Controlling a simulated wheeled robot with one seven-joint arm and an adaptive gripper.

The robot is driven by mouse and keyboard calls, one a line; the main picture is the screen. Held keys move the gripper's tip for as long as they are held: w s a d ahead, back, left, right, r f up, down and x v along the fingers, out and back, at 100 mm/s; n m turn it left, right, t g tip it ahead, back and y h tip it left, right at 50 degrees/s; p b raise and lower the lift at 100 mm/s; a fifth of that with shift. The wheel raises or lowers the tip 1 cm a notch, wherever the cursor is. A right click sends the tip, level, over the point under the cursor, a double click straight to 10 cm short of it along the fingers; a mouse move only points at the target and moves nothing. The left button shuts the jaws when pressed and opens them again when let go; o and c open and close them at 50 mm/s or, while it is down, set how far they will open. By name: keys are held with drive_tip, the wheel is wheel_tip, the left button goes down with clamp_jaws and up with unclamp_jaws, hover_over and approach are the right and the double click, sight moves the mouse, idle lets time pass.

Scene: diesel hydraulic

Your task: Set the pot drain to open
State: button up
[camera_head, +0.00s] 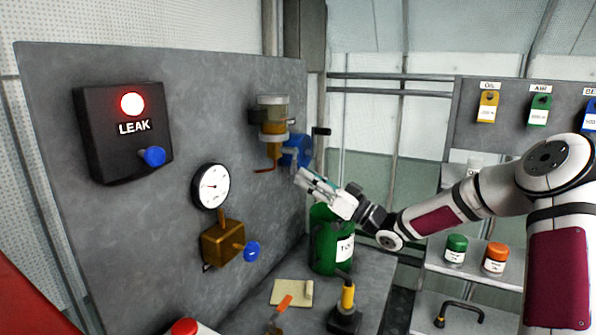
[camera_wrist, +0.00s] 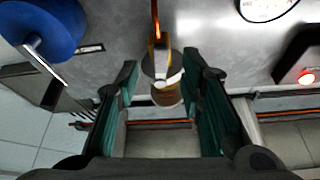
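The pot (camera_head: 270,122) is a clear-walled bowl with amber liquid, fixed to the grey panel. In the wrist view the brass fitting (camera_wrist: 158,58) shows near the middle, with the orange-red lever (camera_wrist: 156,18) running up the picture. My gripper (camera_head: 303,178) is open and empty, right of the drain and apart from the lever in the head view. In the wrist view its fingertips (camera_wrist: 162,76) lie on either side of the pot's line, with nothing between the pads.
A blue round part (camera_head: 297,150) sits right beside the pot, close to my gripper. A gauge (camera_head: 211,186), a brass valve (camera_head: 224,243) and a lit LEAK box (camera_head: 132,104) are on the panel. A green canister (camera_head: 325,250) stands below my gripper.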

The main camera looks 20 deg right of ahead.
drive_tip(key=v, duration=0.6)
drive_tip(key=shift+s+d+f, duration=0.2)
drive_tip(key=shift+s, duration=0.05)
drive_tip(key=w+a+f+g+h, duration=0.3)
drive_tip(key=a+h, duration=0.3)
drive_tip(key=h, duration=0.3)
drive_tip(key=s+d+r+m+g+h, duration=0.1)
drive_tip(key=s+r+m+g+h, duration=0.2)
drive_tip(key=s, duration=0.6)
drive_tip(key=s+d+r+m+g+h, duration=0.1)
drive_tip(key=s+r+m+h, duration=0.15)
drive_tip(key=s+h, duration=0.45)
drive_tip(key=s+a+f+g+y, duration=0.1)
drive_tip(key=s+a+g+y, duration=0.1)
drive_tip(key=s, duration=1)
drive_tip(key=s+a+f+m+g+y, duration=0.1)
drive_tip(key=s+a+g+y, duration=0.1)
drive_tip(key=s, duration=1.1)
drive_tip(key=shift+a+g, duration=0.5)
drive_tip(key=shift+a, duration=0.65)
